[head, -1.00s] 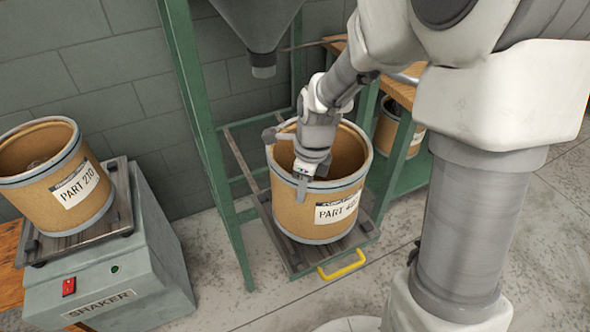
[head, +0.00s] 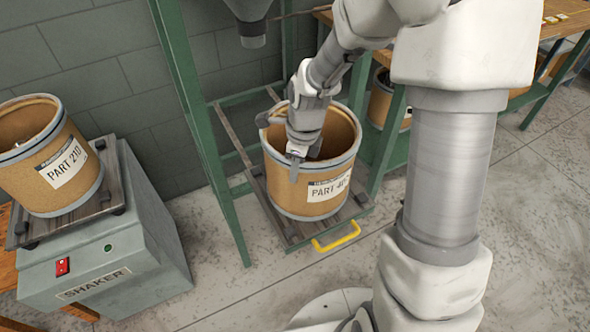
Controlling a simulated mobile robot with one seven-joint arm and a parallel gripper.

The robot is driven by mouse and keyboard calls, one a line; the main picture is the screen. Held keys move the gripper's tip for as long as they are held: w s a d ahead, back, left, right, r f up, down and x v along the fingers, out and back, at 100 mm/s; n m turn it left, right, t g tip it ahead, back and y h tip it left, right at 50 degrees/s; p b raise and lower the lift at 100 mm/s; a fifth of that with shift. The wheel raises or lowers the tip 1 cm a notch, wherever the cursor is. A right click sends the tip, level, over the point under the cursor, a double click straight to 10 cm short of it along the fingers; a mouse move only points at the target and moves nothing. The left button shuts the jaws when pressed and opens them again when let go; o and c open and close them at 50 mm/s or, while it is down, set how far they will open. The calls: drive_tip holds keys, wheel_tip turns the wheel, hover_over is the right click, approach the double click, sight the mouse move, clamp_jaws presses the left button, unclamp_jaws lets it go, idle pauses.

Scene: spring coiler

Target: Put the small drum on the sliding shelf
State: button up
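A tan drum labelled PART 40-something, its last digit unclear (head: 309,190), stands upright on the sliding shelf (head: 290,230), a dark slatted platform with a yellow handle (head: 336,237) at its front. My gripper (head: 297,165) is at the drum's near rim, pointing down. One grey finger shows against the outside of the wall, and the rest of the hand is over the opening. The inner finger is not clear, so I cannot tell whether the gripper grips the rim. Another tan drum, labelled PART 210 (head: 60,165), sits on the shaker at left.
The grey shaker (head: 110,262) stands at left. Green frame posts (head: 185,90) rise beside the shelf, with a grey hopper spout (head: 251,35) above. A wooden bench stands behind at right, with another drum (head: 385,100) beneath. The floor in front is clear.

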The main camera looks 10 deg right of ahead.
drive_tip(key=o, duration=0.4)
